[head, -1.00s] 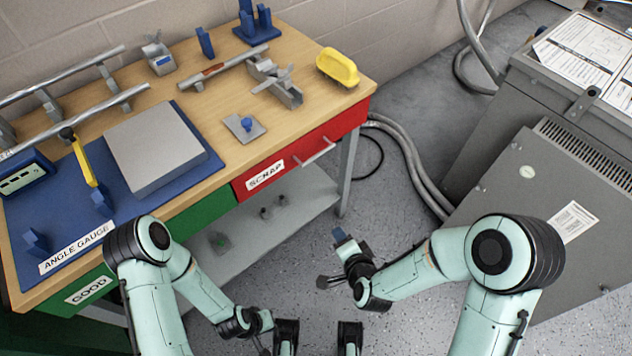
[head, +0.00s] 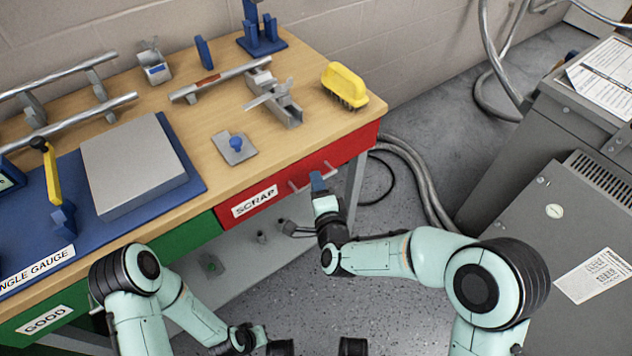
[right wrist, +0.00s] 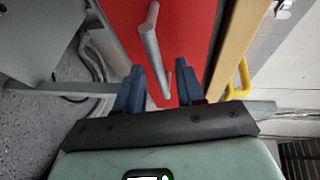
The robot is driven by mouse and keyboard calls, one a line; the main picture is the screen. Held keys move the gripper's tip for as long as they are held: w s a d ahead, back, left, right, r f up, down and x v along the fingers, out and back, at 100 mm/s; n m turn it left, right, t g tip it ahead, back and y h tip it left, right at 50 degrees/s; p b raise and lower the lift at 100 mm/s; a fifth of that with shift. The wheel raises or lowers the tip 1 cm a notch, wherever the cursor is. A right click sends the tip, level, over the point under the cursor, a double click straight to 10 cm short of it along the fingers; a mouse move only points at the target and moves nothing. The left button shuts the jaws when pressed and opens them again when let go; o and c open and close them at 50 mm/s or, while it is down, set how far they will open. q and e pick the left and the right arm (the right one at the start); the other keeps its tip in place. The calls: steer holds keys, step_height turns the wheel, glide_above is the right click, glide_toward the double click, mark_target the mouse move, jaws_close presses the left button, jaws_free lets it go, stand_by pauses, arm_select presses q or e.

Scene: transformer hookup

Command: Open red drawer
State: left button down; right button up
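The red drawer (head: 318,168), labelled SCRAP, is closed under the right end of the workbench, with a light metal bar handle (head: 296,186) on its front. My right gripper (head: 318,180) is at this handle, its blue fingertips partly covering it. In the right wrist view the open blue fingers (right wrist: 159,88) stand on either side of the handle (right wrist: 152,50), with gaps visible. The red front (right wrist: 185,35) fills the area behind them. My left gripper (head: 250,338) is low near the bottom edge; its fingers cannot be made out.
A green drawer (head: 190,238) is left of the red one. On the bench top (head: 205,150) are a yellow brush (head: 345,82), a metal clamp fixture and a grey plate on a blue mat. A grey cabinet (head: 560,220) stands right. Open floor lies before the red drawer.

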steer(key=shift+x, duration=1)
arm_select(q)
steer(key=shift+w+f, duration=0.1)
steer(key=shift+w, duration=0.05)
arm_select(e)
steer(key=shift+c, duration=0.3)
jaws_close()
